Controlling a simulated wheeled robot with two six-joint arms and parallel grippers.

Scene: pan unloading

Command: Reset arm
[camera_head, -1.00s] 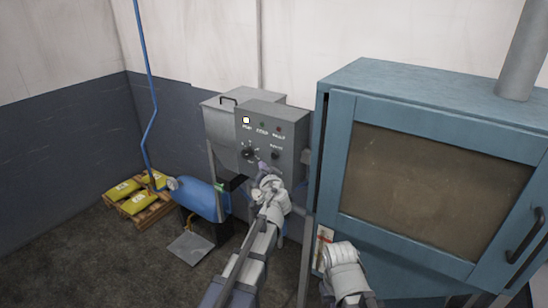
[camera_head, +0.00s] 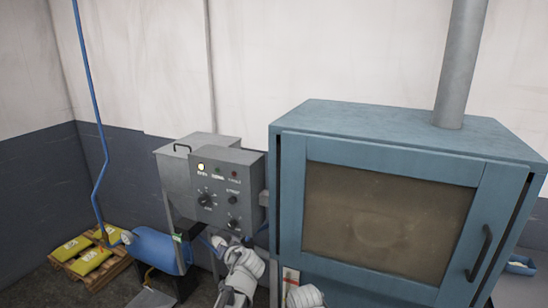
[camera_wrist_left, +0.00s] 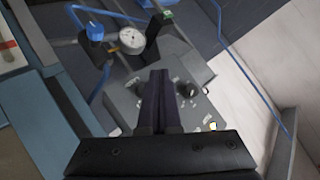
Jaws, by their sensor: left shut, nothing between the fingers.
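My left gripper (camera_head: 217,241) is in front of the lower part of the grey control box (camera_head: 250,200), just below its lowest black knob (camera_head: 234,223). In the left wrist view the dark fingers (camera_wrist_left: 158,98) of my left gripper are pressed together with nothing between them, pointing at the grey panel with its knobs. I cannot tell the exact gap to the panel. The top of my right arm shows at the bottom edge of the head view; its gripper is out of sight.
A blue oven cabinet (camera_head: 290,180) with a closed glass door stands right of the control box. A blue tank (camera_head: 155,250) and a pallet with yellow bags (camera_head: 70,250) are at the left. A pressure gauge (camera_wrist_left: 132,39) shows in the wrist view.

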